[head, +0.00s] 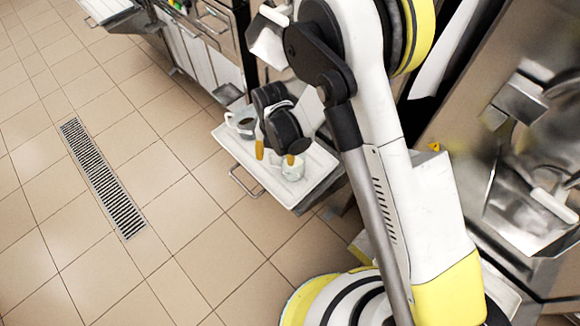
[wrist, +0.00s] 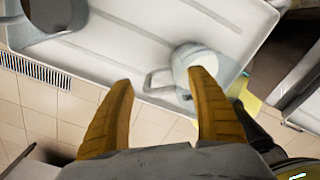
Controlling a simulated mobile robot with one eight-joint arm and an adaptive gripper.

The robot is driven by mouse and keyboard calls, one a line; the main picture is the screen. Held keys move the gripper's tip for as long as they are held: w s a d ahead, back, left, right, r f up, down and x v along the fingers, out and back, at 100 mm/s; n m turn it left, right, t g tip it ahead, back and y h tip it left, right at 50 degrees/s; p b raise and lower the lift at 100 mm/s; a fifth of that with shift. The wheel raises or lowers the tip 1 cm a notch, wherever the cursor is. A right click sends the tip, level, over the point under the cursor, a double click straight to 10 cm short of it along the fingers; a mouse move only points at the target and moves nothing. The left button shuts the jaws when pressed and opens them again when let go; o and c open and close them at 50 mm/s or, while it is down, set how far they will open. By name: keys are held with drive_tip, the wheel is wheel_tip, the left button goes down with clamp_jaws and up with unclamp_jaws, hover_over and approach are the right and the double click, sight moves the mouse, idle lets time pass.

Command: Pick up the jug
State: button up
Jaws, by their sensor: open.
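A small white, round vessel with a side handle, which looks like the jug (head: 292,171), stands near the front edge of a white tray (head: 310,189). In the wrist view the jug (wrist: 201,62) is seen from above, upper right of centre, with its handle pointing left. My gripper (head: 275,155) is open and empty, just above and beside the jug. In the wrist view my gripper (wrist: 162,80) has its two orange-brown fingers apart. The jug's handle shows beyond the gap between them, and the right fingertip overlaps the jug's lower edge. I see no clear contact.
A larger grey-white vessel with dark contents (head: 243,123) stands on the same tray, to the left; it also shows in the wrist view (wrist: 72,14). Steel machines flank the tray. The tiled floor at left is clear, with a drain grate (head: 101,178).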

clamp_jaws()
drive_tip(key=shift+r, duration=0.2)
drive_tip(key=shift+r+p, duration=0.6)
drive_tip(key=shift+r, duration=0.15)
wheel_tip(320, 180, up, 3)
drive_tip(key=shift+d+f+p, duration=0.1)
drive_tip(key=shift+f+p, duration=0.05)
drive_tip(key=shift+p, duration=0.55)
drive_tip(key=s+d+r+p, duration=0.3)
drive_tip(key=s+d+r, duration=0.3)
drive_tip(key=d, duration=0.3)
drive_tip(key=shift+s+r, duration=0.2)
drive_tip(key=shift+s, duration=0.35)
